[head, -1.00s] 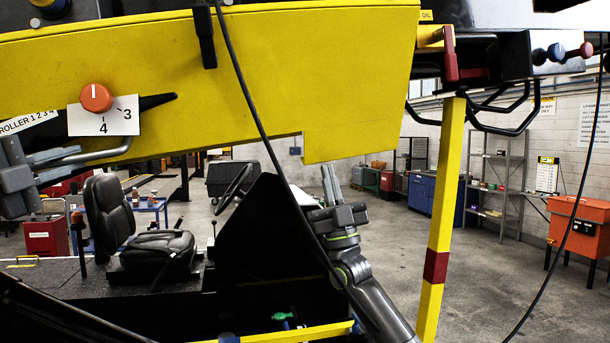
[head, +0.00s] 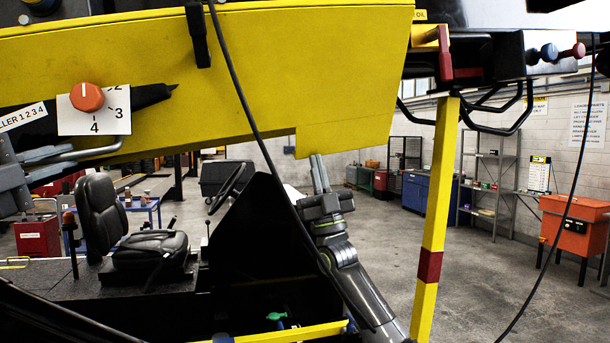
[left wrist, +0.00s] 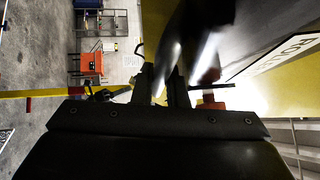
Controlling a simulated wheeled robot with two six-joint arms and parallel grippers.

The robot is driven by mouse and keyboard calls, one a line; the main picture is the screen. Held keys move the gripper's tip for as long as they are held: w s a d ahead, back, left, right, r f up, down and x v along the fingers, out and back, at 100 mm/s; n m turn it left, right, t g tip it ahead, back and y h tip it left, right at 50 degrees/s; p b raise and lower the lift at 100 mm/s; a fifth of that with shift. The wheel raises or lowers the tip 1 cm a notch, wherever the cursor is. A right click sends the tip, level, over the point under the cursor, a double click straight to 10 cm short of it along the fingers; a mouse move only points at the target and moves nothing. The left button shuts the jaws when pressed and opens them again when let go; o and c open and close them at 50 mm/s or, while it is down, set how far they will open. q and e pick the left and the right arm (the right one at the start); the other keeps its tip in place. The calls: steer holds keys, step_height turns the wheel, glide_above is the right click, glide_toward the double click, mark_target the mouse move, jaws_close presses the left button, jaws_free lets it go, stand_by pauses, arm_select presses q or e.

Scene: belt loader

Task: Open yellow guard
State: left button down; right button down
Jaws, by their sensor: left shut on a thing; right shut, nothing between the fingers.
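A large yellow panel (head: 290,75), which looks like the guard, spans the upper left of the head view. A grey bent handle bar (head: 105,148) runs along its lower left edge. My left gripper (head: 38,160) is at the left picture edge, shut on this bar. In the left wrist view, its fingers (left wrist: 165,88) close around a shiny, blurred bar-like part (left wrist: 170,50); its exact grip is hard to see. My right gripper (head: 318,175) is shut and empty, pointing up just below the panel's lower right corner.
An orange knob (head: 87,97) sits on the panel by a numbered card. A black cable (head: 245,125) hangs across it. A yellow post with a red band (head: 430,265) stands right of my right arm. A black seat (head: 105,215) and steering wheel (head: 225,185) are below.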

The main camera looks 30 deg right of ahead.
arm_select(q)
steer(key=shift+s+f, duration=0.2)
steer(key=shift+f, duration=0.05)
steer(key=c, duration=1.5)
jaws_free()
steer(key=shift+o, duration=0.2)
steer(key=shift+r, duration=0.15)
steer(key=shift+a+r, duration=0.1)
